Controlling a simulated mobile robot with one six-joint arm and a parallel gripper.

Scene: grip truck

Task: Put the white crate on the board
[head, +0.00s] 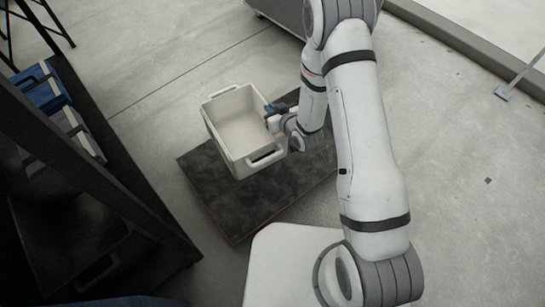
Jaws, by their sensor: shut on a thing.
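The white crate (219,133) is open at the top and looks empty, with a handle slot in its near wall. It is over the dark board (236,208), overlapping its far left edge in the picture. I cannot tell whether its bottom touches the board or hangs above it. My gripper (272,113) is shut on the crate at its right side wall. The fingertips are small and partly hidden by my wrist. The board lies on the floor, and its right part is hidden behind my arm.
A dark shelf rack (100,185) stands along the left, holding a blue crate (42,88) and a pale crate (78,132). A grey wheeled unit (277,12) is at the top. The concrete floor left of the board is clear.

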